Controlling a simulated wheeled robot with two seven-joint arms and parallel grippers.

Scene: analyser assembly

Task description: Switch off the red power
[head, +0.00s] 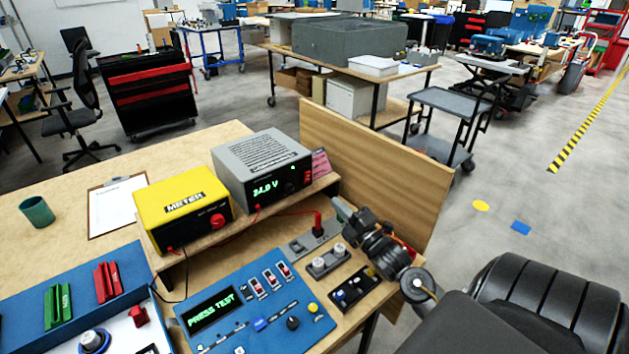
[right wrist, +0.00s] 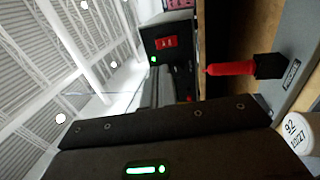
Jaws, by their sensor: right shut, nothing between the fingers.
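The grey power supply (head: 262,160) stands on the wooden shelf with a green "24.0 V" readout lit. In the right wrist view its dark front panel (right wrist: 178,24) carries a red switch (right wrist: 166,43) and a lit green lamp (right wrist: 153,59). The switch's position is too small to tell. My right gripper (head: 340,208) is shut and empty, in front of and to the right of the supply, close to a red plug (head: 318,222). In the right wrist view the gripper (right wrist: 165,90) points toward the supply, apart from the switch. My left gripper is not in view.
The red plug also shows in the right wrist view (right wrist: 232,68), beside the gripper. A yellow meter (head: 183,205) stands left of the supply. A blue panel (head: 255,315) reading "PRESS TEST" lies in front. A wooden board (head: 370,170) rises behind at the right.

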